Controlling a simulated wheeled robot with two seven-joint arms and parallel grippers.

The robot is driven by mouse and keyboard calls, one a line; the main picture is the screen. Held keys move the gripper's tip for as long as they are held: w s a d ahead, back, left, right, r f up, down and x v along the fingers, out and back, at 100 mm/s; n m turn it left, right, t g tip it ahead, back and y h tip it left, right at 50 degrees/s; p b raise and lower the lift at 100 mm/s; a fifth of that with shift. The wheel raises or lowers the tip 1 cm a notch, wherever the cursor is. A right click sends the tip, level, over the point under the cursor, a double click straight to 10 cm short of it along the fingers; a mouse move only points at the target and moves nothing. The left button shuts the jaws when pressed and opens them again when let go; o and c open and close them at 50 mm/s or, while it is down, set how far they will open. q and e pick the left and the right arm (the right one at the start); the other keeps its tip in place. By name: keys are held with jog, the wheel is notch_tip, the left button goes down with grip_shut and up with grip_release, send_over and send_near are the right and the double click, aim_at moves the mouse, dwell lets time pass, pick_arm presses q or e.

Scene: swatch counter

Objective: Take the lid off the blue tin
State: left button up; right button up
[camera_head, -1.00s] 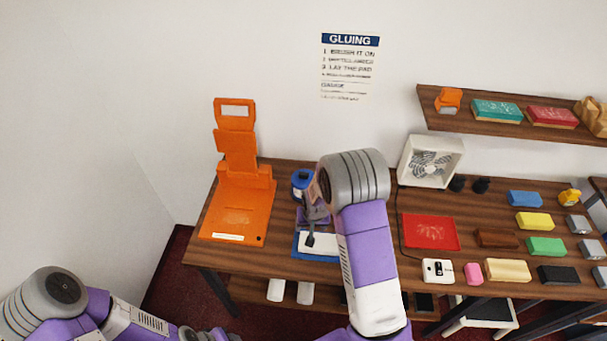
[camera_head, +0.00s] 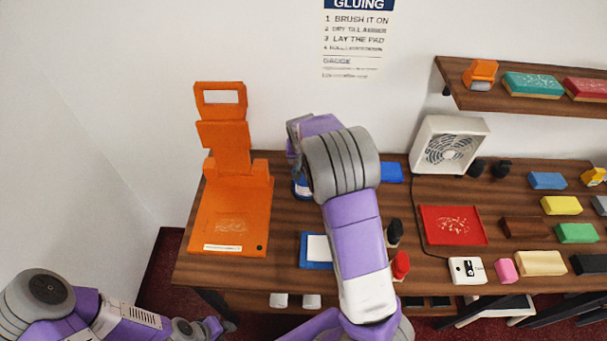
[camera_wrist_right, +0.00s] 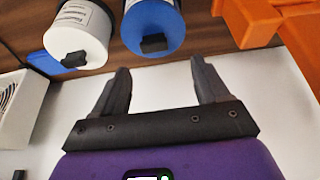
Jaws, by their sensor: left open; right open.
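The blue tin (camera_head: 300,189) stands on the bench right of the orange stand, mostly hidden by my right arm in the head view. In the right wrist view the blue tin (camera_wrist_right: 152,25) shows its blue lid with a black knob (camera_wrist_right: 154,44) on it. My right gripper (camera_wrist_right: 158,70) is open and empty, its fingertips apart from the tin; in the head view it is largely hidden behind its wrist, above the tin. My left gripper (camera_head: 212,328) is small, at the bottom edge, away from the bench.
A white tin (camera_wrist_right: 80,32) with a black knob stands beside the blue one. The orange stand (camera_head: 230,215) is close on the left. A white fan (camera_head: 449,147), red tray (camera_head: 451,226), black bottle (camera_head: 394,232) and red bottle (camera_head: 400,265) are to the right.

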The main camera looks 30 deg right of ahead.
jog(key=shift+d+f, duration=0.25)
jog(key=shift+f, duration=0.45)
jog(key=x, duration=0.5)
jog(key=shift+s+d+f, duration=0.1)
jog(key=shift+d+f, duration=0.15)
jog(key=shift+f, duration=0.05)
jog(key=c, duration=1.1)
